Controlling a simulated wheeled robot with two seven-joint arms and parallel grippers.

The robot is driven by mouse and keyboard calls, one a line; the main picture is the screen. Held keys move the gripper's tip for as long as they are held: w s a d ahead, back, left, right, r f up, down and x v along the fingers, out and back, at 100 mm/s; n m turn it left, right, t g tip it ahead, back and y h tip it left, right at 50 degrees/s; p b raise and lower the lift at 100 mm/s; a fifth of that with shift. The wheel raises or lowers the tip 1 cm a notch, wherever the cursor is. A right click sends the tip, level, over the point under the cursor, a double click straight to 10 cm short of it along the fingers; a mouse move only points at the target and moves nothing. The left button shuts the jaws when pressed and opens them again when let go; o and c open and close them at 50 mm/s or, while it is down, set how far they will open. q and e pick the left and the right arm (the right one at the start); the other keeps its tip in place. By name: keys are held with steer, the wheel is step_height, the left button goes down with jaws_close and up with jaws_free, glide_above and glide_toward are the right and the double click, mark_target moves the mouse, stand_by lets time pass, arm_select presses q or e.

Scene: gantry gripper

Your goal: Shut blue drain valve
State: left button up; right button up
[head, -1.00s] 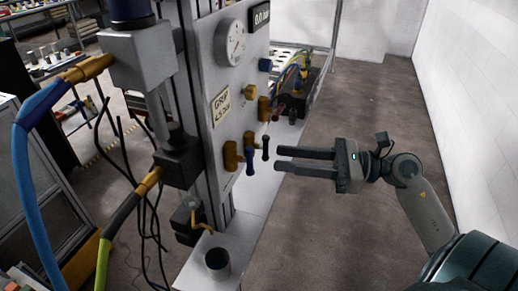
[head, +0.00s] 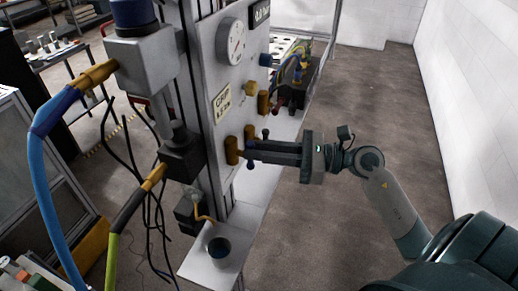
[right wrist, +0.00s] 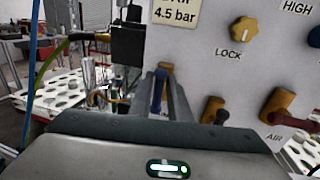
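The blue drain valve has an orange body (head: 232,150) low on the grey panel and a blue lever (right wrist: 158,92), which hangs down. In the head view only the lever's lower end (head: 251,165) shows below my fingers. My right gripper (head: 245,151) is at the valve. In the right wrist view its two fingers (right wrist: 163,90) stand on either side of the blue lever, with a narrow gap showing on the right, so they look open around it. The valve body is partly hidden there. My left gripper is not in view.
A black-handled valve (right wrist: 213,108) sits close to the right of the blue one, with a red-handled valve (right wrist: 280,110) beyond. A yellow LOCK knob (right wrist: 243,31) is above. A cup (head: 219,250) stands on the ledge below. Floor to the right is clear.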

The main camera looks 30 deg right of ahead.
steer(key=shift+m, duration=0.3)
jaws_close()
steer(key=m+t+p, duration=0.1)
steer(key=m+p, duration=0.1)
steer(key=m, duration=0.4)
steer(key=f+m+t+p, duration=0.1)
steer(key=m+p, duration=0.2)
steer(key=m, duration=0.4)
steer(key=w+d+f+m+t+h+p, duration=0.1)
steer(key=m+t+p, duration=0.1)
steer(key=m, duration=0.4)
steer(key=shift+d+f+m+p, duration=0.15)
steer(key=shift+m+p, duration=0.15)
steer(key=shift+p, duration=0.25)
steer(key=shift+f, duration=0.1)
steer(key=o, duration=0.7)
jaws_free()
steer(key=shift+o, duration=0.2)
